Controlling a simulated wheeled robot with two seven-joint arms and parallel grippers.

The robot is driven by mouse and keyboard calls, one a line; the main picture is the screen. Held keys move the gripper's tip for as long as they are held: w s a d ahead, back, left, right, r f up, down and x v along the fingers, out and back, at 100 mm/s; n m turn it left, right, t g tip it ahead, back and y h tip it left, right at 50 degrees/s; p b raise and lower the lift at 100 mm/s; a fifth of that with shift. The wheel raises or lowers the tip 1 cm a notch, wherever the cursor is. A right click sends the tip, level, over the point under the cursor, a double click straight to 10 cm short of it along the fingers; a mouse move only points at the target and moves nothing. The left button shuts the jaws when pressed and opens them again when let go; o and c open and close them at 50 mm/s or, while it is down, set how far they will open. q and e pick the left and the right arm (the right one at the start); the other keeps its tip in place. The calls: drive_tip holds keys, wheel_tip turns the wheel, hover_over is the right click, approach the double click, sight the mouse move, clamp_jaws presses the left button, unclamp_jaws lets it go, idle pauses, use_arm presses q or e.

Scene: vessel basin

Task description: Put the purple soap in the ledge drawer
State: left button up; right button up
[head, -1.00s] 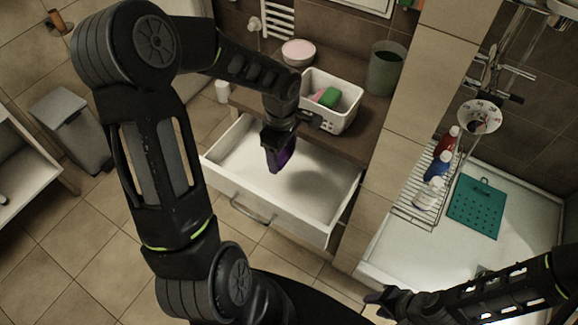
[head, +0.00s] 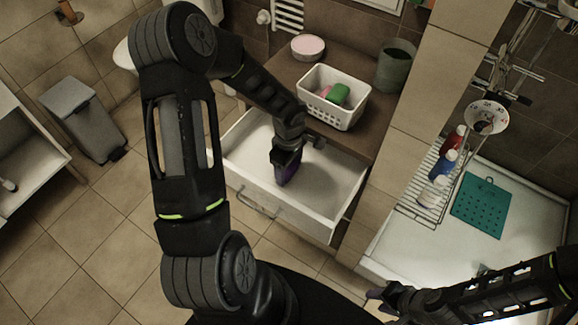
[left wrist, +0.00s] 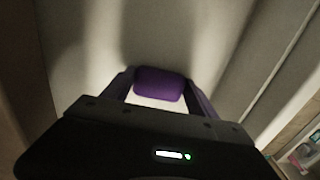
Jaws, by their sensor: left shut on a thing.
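The purple soap (left wrist: 160,84) is between the fingers of my left gripper (left wrist: 158,92) in the left wrist view. In the head view my left gripper (head: 287,172) points down inside the open ledge drawer (head: 333,192), and the soap is mostly hidden by the fingers there. The left gripper is shut on the soap. The drawer is white, pulled out and otherwise looks empty. I cannot tell whether the soap touches the drawer floor. My right gripper (head: 378,298) is at the lower right, away from the drawer; its finger opening is unclear.
A white basket (head: 334,97) with pink and green items stands on the brown ledge (head: 290,72) above the drawer. A pink-topped round tin (head: 308,47) and a grey-green cup (head: 396,66) are there too. A wire rack (head: 425,190) holds bottles at right.

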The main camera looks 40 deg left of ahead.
sight(289, 169)
use_arm(q)
drive_tip(key=shift+f+b, duration=0.25)
drive_tip(key=shift+b, duration=0.15)
drive_tip(key=o, duration=1.4)
drive_tip(key=shift+r, duration=0.1)
drive_tip(key=shift+r+p, duration=0.3)
drive_tip(key=shift+p, duration=0.2)
drive_tip(key=shift+w+r, duration=0.1)
drive_tip(key=shift+r, duration=0.25)
wheel_tip(289, 169, up, 11)
drive_tip(key=shift+r+b, duration=0.1)
drive_tip(key=shift+b, duration=0.85)
